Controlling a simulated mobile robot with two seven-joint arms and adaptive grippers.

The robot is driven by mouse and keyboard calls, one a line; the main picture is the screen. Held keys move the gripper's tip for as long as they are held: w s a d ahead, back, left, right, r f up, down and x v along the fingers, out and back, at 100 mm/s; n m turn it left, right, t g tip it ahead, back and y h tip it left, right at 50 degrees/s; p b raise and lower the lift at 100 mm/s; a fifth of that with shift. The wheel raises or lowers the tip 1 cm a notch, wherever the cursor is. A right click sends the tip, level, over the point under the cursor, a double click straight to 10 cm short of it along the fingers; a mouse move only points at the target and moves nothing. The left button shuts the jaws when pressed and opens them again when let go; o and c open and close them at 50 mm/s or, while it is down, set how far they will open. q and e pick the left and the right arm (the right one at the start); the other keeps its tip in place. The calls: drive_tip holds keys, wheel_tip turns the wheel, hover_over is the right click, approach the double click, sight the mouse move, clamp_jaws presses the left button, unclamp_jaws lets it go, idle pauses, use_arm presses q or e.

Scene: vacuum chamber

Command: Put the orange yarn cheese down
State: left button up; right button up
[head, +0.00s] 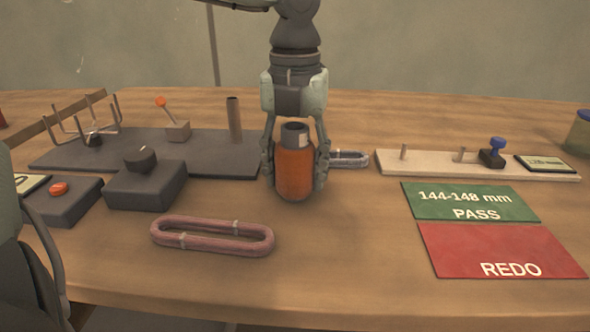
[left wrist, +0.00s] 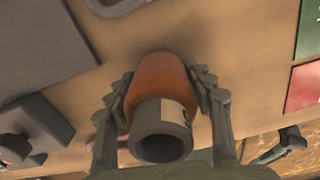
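The orange yarn cheese (head: 295,173) is an upright orange spool with a dark grey hollow tube at its top and a pale label. My left gripper (head: 294,172) comes down from above with one finger on each side of it, shut on it. In the left wrist view the yarn cheese (left wrist: 158,82) sits between both fingers, its tube mouth facing the camera. Its base is at or very near the wooden table (head: 340,245); I cannot tell whether it touches.
A pink yarn skein (head: 212,236) lies in front to the left; another skein (head: 348,159) lies behind the cheese. A dark winder base (head: 205,150) stands left, a pale board (head: 430,163) right. Green PASS (head: 468,202) and red REDO (head: 500,250) mats lie right. The front middle table is clear.

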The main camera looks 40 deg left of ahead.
use_arm(q)
drive_tip(key=shift+o, duration=1.5)
use_arm(e)
drive_tip(key=shift+s+f, duration=0.15)
drive_tip(key=shift+s, duration=0.05)
use_arm(q)
drive_tip(key=shift+r, duration=0.2)
drive_tip(key=shift+r+p, duration=0.25)
drive_tip(key=shift+p, duration=0.1)
wheel_tip(320, 180, up, 12)
drive_tip(key=shift+f, duration=0.25)
use_arm(e)
drive_tip(key=x, duration=0.2)
drive_tip(key=shift+a+f, duration=0.1)
drive_tip(key=shift+f, duration=0.25)
